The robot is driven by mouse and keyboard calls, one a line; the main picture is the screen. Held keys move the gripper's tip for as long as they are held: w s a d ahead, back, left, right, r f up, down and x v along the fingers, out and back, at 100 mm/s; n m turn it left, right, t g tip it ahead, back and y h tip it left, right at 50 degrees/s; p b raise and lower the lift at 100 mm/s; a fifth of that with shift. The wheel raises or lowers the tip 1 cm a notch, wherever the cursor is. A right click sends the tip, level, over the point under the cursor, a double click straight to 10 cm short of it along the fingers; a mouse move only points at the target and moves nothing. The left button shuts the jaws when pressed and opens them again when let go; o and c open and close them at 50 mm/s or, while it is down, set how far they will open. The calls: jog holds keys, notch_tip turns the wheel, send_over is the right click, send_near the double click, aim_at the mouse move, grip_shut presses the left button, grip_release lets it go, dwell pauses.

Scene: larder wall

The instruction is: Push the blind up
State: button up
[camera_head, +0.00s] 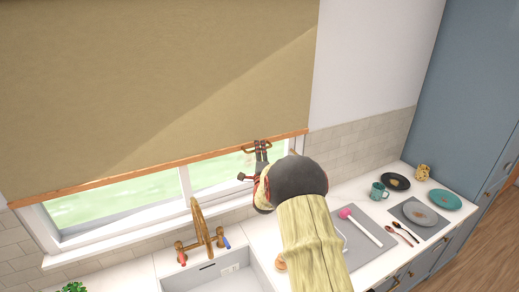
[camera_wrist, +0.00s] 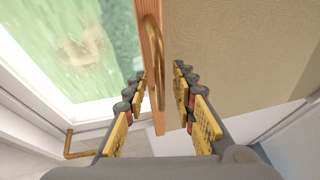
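The tan blind (camera_head: 150,80) hangs over most of the window, with its wooden bottom rail (camera_head: 150,172) a little above the sill. A brass handle (camera_head: 248,149) sits on the rail near its right end. My gripper (camera_head: 261,150) is at this handle. In the wrist view, the fingers of my gripper (camera_wrist: 160,80) stand apart, one on each side of the rail (camera_wrist: 153,118) and the brass handle (camera_wrist: 160,62). A gap shows between the fingers and the handle. The blind's cloth (camera_wrist: 235,50) is to the right. My arm hides part of the window's right side.
A brass tap (camera_head: 203,232) and white sink (camera_head: 215,275) lie below the window. On the right counter are a pink-headed lollipop-like thing (camera_head: 347,214), a teal mug (camera_head: 378,190), plates (camera_head: 445,199) and spoons (camera_head: 403,231). A tall blue cabinet (camera_head: 463,90) stands at the right.

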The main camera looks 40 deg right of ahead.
jog(key=shift+w+d, duration=0.1)
jog(key=shift+c, duration=0.8)
grip_shut()
